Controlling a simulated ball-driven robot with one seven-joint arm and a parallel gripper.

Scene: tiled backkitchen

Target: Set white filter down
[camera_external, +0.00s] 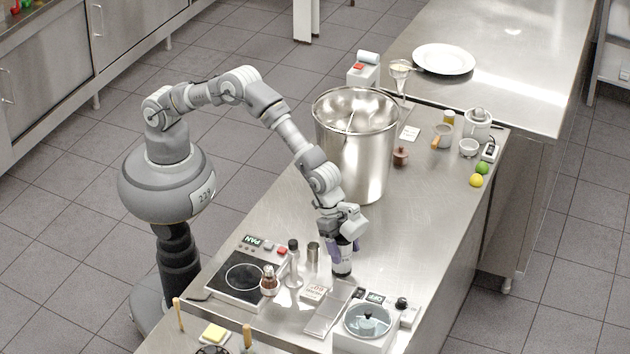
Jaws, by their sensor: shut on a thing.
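My gripper (343,246) points down over the front part of the steel counter, between the large pot and the small pan with a glass lid. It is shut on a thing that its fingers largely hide. Directly below the fingers shows a small cylinder (341,267) with a pale band and a dark lower part. I cannot tell whether this is the white filter, or whether it touches the counter (425,250). A glass funnel-shaped vessel (400,72) with pale contents stands at the back, far from my gripper.
A large steel pot (372,165) stands behind my gripper.

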